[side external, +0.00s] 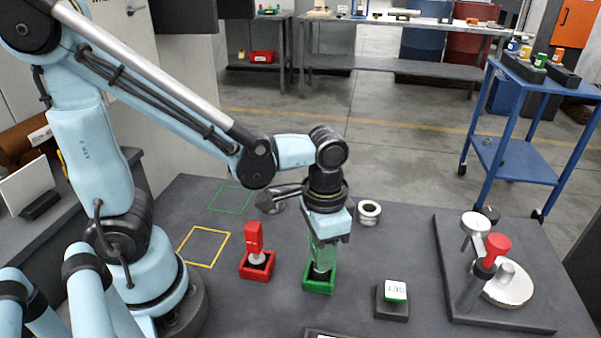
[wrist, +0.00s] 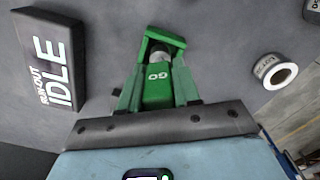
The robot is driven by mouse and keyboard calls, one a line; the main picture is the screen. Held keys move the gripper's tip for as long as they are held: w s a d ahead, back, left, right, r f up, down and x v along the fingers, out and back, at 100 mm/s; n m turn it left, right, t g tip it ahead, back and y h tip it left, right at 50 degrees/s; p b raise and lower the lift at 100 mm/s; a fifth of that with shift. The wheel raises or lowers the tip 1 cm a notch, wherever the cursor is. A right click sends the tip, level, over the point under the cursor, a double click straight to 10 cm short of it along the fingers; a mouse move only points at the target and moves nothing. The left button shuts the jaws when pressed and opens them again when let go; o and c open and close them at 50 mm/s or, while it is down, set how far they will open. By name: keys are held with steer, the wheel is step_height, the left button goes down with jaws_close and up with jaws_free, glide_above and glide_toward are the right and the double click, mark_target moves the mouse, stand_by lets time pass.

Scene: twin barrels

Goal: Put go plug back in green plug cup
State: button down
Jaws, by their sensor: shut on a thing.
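The go plug is a green block marked GO (wrist: 158,92) with a silver shank. My gripper (side external: 323,254) is shut on it, with one finger on each side of the green block, as the wrist view of my gripper (wrist: 159,72) shows. The green plug cup (side external: 318,286) stands on the table directly below. The plug is about upright, and its silver end is at the cup's mouth, with the lowest part hidden behind the cup wall. The green cup's rim (wrist: 165,37) frames the shank in the wrist view. How deep the plug sits cannot be told.
A red plug (side external: 254,238) stands in a red cup (side external: 256,270) to the left. A small display block (side external: 392,304) and a gauge stand on a dark plate (side external: 455,248) are to the right. A dark IDLE panel (wrist: 48,62) is nearby.

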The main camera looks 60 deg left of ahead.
steer(key=shift+f, duration=0.3)
steer(key=c, duration=0.7)
jaws_free()
steer(key=shift+r, duration=6.1)
steer(key=shift+w+a+f+n+t, duration=0.35)
steer(key=shift+a+f+n+t, duration=0.2)
steer(key=shift+a+t, duration=0.75)
steer(key=shift+w+a+f+n+t, duration=0.4)
steer(key=shift+a+f+t, duration=0.2)
steer(key=shift+a+t, duration=0.75)
steer(key=shift+w+a+f+n+t, duration=0.3)
steer(key=shift+a+f+n+t, duration=0.5)
steer(key=shift+a, duration=0.8)
